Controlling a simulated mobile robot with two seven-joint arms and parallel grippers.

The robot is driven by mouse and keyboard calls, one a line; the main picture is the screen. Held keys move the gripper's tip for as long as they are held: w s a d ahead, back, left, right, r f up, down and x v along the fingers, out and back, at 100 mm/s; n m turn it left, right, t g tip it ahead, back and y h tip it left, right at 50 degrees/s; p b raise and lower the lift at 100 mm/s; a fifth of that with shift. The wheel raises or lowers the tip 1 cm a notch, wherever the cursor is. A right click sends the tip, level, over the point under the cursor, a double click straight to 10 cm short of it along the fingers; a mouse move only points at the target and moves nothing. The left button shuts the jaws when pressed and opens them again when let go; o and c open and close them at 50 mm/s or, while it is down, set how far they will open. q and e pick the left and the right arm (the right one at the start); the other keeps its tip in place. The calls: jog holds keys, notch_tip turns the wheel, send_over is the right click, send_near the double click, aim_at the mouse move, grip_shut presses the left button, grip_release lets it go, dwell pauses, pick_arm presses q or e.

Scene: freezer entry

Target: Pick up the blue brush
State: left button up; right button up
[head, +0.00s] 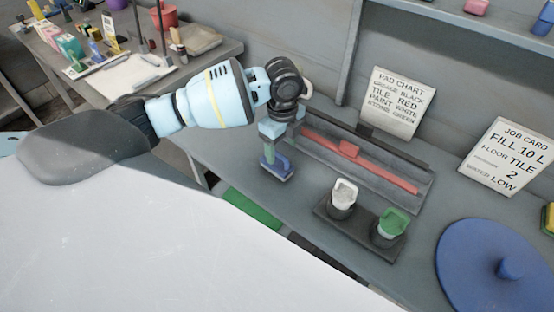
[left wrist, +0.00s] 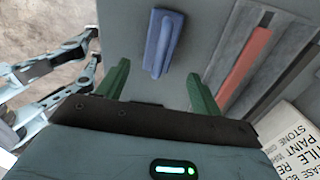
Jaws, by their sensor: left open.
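The blue brush (head: 278,171) lies on the grey bench at its left end. I cannot tell the exact gap to the brush. My right gripper is in neither view.
A tray with a red bar (head: 350,150) lies just right of the brush. A dark holder (head: 365,232) bears a white cup and a green cup. A large blue disc (head: 497,268) lies at the right. A pad chart (head: 392,100) and a job card (head: 508,157) stand behind.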

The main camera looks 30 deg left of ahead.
aim_at(283, 159)
pick_arm(q)
jog(key=shift+f, duration=1.25)
jog(key=shift+s+d+f, duration=0.1)
jog(key=shift+d+f, duration=0.1)
jog(key=shift+f, duration=0.85)
jog(key=shift+s+d+f, duration=0.1)
jog(key=shift+d+f, duration=0.05)
jog(key=shift+f, duration=1.45)
jog(key=shift+c, duration=0.5)
jog(key=c, duration=1)
jog(key=shift+r, duration=0.15)
